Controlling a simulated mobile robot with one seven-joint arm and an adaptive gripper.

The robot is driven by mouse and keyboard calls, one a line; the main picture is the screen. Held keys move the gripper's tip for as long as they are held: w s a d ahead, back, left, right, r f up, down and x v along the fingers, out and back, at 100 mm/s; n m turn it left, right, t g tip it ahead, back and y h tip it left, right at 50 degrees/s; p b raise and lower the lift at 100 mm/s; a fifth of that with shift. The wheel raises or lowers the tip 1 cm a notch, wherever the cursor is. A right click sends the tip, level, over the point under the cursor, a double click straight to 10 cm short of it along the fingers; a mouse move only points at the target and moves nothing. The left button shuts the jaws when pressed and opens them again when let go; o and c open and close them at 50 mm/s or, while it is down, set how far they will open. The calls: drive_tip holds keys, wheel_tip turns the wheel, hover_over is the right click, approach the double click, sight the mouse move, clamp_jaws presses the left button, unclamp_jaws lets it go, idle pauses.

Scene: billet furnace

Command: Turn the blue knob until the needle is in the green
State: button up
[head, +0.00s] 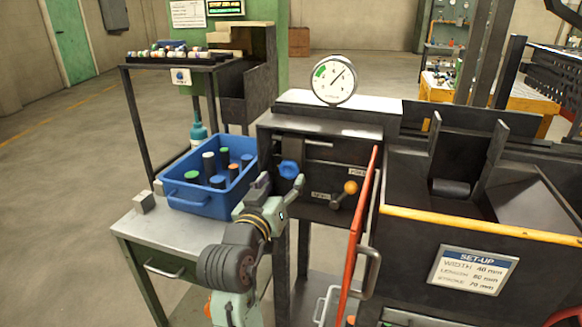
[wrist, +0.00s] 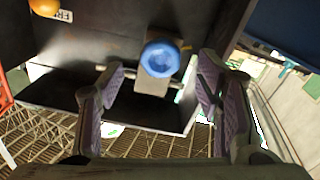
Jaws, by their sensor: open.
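The blue knob (head: 289,169) sits on the front of the dark furnace box in the head view. In the wrist view the blue knob (wrist: 160,59) is round and lies ahead of the fingertips, near the middle. My gripper (wrist: 163,80) is open and empty, its fingers to either side of the knob's line; I cannot tell a clear gap. In the head view my gripper (head: 266,188) is just left of and below the knob. The round gauge (head: 334,80) stands on top of the box. Its green band is at the upper left; the needle points to the upper right, outside the green.
An orange-knobbed lever (head: 350,187) is right of the knob, beside a red upright bar (head: 365,220). A blue crate (head: 185,201) with several cylinders stands on the side table (head: 165,240) at left. A small grey block (head: 143,202) lies near its corner.

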sight(288, 172)
drive_tip(key=p+x, duration=0.1)
drive_tip(key=x, duration=0.5)
drive_tip(key=shift+w, duration=0.3)
drive_tip(key=c, duration=1.2)
